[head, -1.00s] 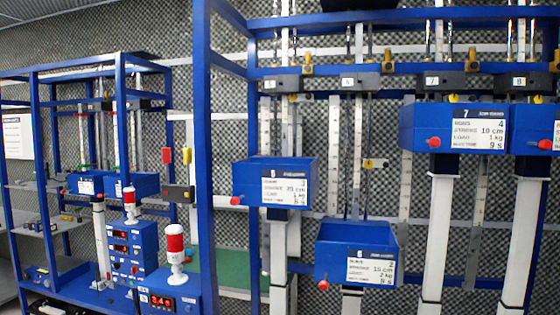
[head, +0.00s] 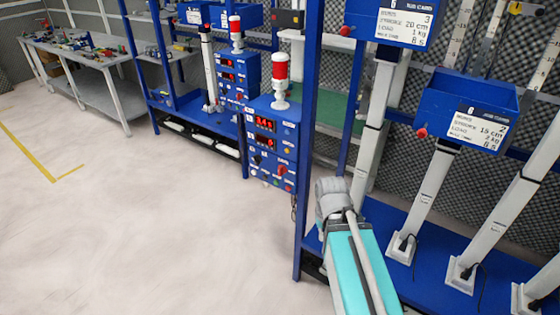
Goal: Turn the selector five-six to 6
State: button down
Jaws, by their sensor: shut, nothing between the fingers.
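The selector five-six cannot be told apart for sure at this size. A blue control box (head: 272,150) stands left of the near blue post in the head view, with two red number displays, small buttons and knobs on its front. A dark knob (head: 257,160) shows beside the lower display, but its setting and label are too small to read. A red-and-white lamp (head: 281,80) stands on top. My gripper is not in view; only a grey joint and teal link of my arm show, at the lower right of the box.
A second blue box (head: 231,78) with displays stands behind to the left. The blue rack on the right holds blue bins (head: 465,110) on white columns. A grey table (head: 88,75) stands far left. The pale floor (head: 130,235) in front is clear.

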aim_at(257, 159)
jog(key=u, duration=1.15)
jog(key=i, duration=0.7)
jog(key=z, duration=0.9)
